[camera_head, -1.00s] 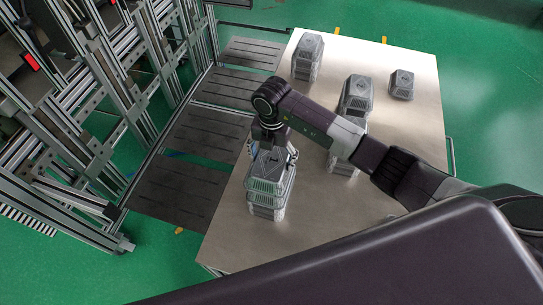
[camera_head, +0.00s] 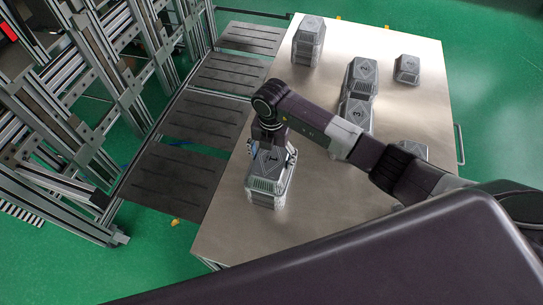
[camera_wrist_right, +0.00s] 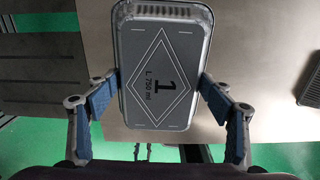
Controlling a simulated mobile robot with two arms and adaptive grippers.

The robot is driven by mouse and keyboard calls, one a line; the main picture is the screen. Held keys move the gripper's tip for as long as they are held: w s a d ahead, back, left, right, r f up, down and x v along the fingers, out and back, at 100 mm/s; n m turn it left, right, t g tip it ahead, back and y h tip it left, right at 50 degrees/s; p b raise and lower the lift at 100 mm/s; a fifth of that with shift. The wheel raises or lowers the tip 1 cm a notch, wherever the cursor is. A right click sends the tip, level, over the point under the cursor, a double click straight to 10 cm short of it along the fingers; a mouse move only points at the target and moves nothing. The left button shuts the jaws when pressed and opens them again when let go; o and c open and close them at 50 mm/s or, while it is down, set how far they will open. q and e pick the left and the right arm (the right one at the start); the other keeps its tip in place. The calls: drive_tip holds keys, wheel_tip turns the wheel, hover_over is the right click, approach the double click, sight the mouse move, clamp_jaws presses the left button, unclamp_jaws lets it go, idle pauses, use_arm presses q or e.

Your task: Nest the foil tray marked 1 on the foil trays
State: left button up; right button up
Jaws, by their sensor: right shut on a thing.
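The foil tray marked 1 (camera_head: 268,164) is grey, bottom up, with a diamond and a "1" on its face. It also fills the middle of the right wrist view (camera_wrist_right: 160,65). My right gripper (camera_head: 272,150) is shut on it, with blue pads against both sides in the wrist view (camera_wrist_right: 160,98). Below it are the foil trays (camera_head: 264,199) at the table's front left. Tray 1 is over them with little or no gap showing; I cannot tell whether it is fully seated. My left gripper is not in view.
A tall tray stack (camera_head: 308,42) stands at the back left of the table (camera_head: 330,205). Another tray (camera_head: 362,74) and a tray marked 3 (camera_head: 355,114) stand near the middle. Single trays stand at the back right (camera_head: 407,68) and partly behind my arm (camera_head: 413,150).

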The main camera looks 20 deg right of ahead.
sight(272, 158)
drive_tip(key=shift+f, duration=0.15)
drive_tip(key=o, duration=0.9)
drive_tip(key=shift+c, duration=0.2)
wheel_tip(272, 158, up, 12)
idle(0.6)
